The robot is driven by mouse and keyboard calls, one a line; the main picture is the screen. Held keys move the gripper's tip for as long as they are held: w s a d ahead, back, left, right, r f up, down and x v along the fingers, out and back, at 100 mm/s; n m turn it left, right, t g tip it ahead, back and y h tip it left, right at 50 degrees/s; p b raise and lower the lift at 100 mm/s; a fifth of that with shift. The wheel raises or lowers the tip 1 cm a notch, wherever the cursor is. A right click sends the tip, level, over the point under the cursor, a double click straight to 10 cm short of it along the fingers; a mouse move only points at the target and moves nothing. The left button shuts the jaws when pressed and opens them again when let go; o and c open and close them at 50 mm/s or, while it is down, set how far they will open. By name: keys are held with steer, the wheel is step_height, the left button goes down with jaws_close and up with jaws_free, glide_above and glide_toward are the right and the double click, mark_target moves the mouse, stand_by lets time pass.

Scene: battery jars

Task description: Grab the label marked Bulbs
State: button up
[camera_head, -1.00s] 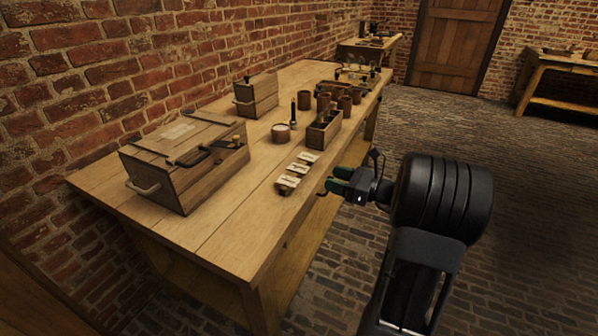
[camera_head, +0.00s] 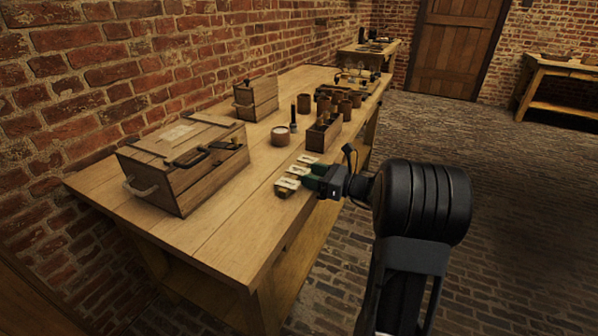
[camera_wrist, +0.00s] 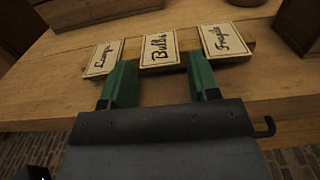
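Three cream labels with dark borders and handwriting lie in a row near the bench edge. The Bulbs label (camera_wrist: 159,50) is the middle one in the wrist view, and it also shows in the head view (camera_head: 300,170). The label to its left (camera_wrist: 103,58) has writing I cannot read surely; the one to its right (camera_wrist: 225,42) reads Fragile. My gripper (camera_wrist: 160,72) has two green fingers, spread apart, one at each side of the Bulbs label's near end. It also shows in the head view (camera_head: 308,176). Nothing is held between the fingers.
The labels lie on a wooden workbench (camera_head: 225,225). An open wooden box with compartments (camera_head: 324,135), a round pot (camera_head: 280,135) and several brown jars stand behind. A large wooden chest (camera_head: 185,185) stands at left. The bench's front left is clear.

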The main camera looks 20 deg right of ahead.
steer(key=c, duration=0.7)
steer(key=shift+o, duration=0.2)
steer(key=shift+r, duration=0.1)
